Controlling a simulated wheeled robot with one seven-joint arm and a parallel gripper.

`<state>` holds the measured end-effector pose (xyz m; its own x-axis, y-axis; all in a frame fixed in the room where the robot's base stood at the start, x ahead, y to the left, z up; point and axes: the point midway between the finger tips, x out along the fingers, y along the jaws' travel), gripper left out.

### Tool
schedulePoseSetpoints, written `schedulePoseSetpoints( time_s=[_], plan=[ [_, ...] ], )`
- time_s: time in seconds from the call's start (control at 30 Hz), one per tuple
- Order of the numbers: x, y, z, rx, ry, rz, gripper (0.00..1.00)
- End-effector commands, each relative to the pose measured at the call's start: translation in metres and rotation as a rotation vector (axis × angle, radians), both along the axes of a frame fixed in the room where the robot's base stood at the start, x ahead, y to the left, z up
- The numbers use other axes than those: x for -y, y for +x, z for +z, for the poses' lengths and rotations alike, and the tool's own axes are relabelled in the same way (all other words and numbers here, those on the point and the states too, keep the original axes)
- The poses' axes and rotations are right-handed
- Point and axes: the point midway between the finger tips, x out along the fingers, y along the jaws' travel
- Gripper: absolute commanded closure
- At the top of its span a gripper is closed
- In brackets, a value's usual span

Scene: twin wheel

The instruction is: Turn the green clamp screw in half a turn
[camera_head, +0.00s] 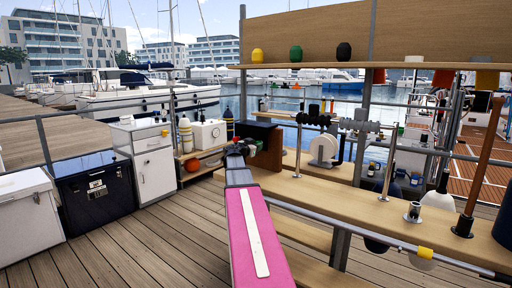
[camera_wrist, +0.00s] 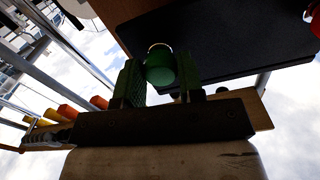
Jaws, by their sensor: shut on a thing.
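The green clamp screw (camera_wrist: 160,66) shows in the wrist view as a round green knob. It sits between the two fingers of my gripper (camera_wrist: 159,76), which is shut on it. The fingers lie on either side of the knob and look dark green in shadow. In the head view my gripper (camera_head: 246,147) is small, at the far end of my pink arm, by a dark brown box-like block (camera_head: 262,130) at the bench's left end. A small green spot shows there, but the screw's shape is too small to make out.
The wooden bench (camera_head: 335,190) runs right with posts, a white reel (camera_head: 322,149) and a brown-handled tool (camera_head: 481,160). A shelf (camera_head: 300,66) above it holds several coloured caps. A white cabinet (camera_head: 153,165) and a dark chest (camera_head: 95,195) stand left. Deck between is clear.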

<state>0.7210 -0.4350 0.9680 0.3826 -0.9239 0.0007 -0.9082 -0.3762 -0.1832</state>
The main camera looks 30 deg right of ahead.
Motion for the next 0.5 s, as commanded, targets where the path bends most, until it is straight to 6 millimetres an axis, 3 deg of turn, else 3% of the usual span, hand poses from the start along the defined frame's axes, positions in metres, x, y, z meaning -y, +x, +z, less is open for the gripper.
schedulePoseSetpoints(
  time_s=[0.47, 0.5],
  plan=[
    [-0.0007, -0.0012, -0.0018, 0.011, 0.009, -0.001, 0.88],
    [-0.0007, -0.0013, -0.0017, 0.011, 0.009, -0.001, 0.52]
  ],
)
